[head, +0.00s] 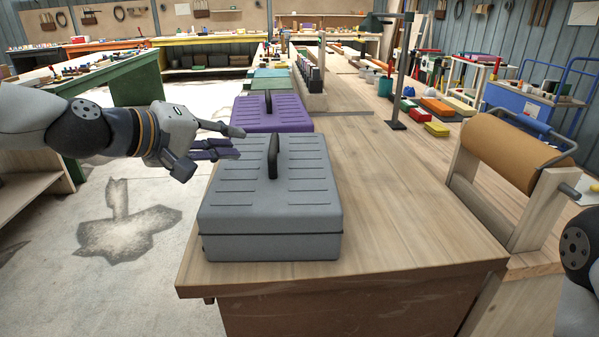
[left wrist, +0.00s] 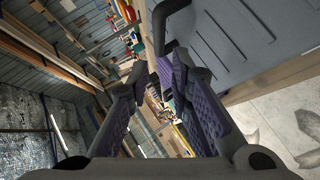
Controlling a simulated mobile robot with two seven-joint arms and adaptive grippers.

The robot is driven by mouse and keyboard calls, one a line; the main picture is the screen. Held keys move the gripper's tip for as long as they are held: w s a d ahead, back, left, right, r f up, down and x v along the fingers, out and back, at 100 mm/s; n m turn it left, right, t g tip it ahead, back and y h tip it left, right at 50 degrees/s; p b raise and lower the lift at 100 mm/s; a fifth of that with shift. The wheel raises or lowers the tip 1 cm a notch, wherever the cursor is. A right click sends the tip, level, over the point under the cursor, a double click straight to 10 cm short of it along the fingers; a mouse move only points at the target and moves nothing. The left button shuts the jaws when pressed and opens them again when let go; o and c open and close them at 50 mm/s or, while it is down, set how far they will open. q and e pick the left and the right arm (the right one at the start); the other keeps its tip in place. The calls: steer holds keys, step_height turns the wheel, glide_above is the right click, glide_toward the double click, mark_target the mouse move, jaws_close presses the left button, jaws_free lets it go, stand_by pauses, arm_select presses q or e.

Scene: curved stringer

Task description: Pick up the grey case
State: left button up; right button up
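The grey case (head: 270,205) lies closed on the near end of the wooden workbench, with a dark upright handle (head: 273,156) on its lid. The case also fills the upper right of the left wrist view (left wrist: 235,40), with the handle (left wrist: 158,28) beyond the fingertips. My left gripper (head: 238,143) is over the case's left far part, left of the handle and apart from it. Its fingers are spread and empty, as the left wrist view shows (left wrist: 153,75). Of my right arm only a part shows at the right edge; its gripper is out of view.
A purple case (head: 272,112) lies just behind the grey one, with a green case (head: 270,83) beyond. A brown roll on a wooden stand (head: 500,150) is at the right. A dark lamp post (head: 396,124) and coloured blocks stand farther back. The bench right of the case is clear.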

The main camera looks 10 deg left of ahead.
mark_target(271, 142)
arm_select(q)
steer(key=x, duration=0.2)
steer(key=shift+w+d+f+b, duration=0.15)
steer(key=shift+w+f+b, duration=0.1)
steer(key=shift+b, duration=0.05)
steer(key=x, duration=0.1)
steer(key=b+x, duration=0.1)
steer(key=x, duration=0.1)
steer(key=shift+f, duration=0.4)
steer(key=b+x, duration=0.1)
steer(key=x, duration=0.5)
steer(key=shift+d+r+b, duration=0.15)
steer(key=shift+d+b, duration=0.1)
steer(key=shift+b, duration=0.05)
steer(key=shift+w, duration=0.2)
steer(key=shift+r, duration=0.2)
steer(key=shift+s, duration=0.1)
jaws_close()
steer(key=shift+r, duration=0.25)
arm_select(e)
steer(key=shift+g, duration=0.9)
steer(key=s+f, duration=0.3)
steer(key=shift+s+d+f, duration=0.1)
steer(key=shift+s+f, duration=0.25)
steer(key=shift+f, duration=0.05)
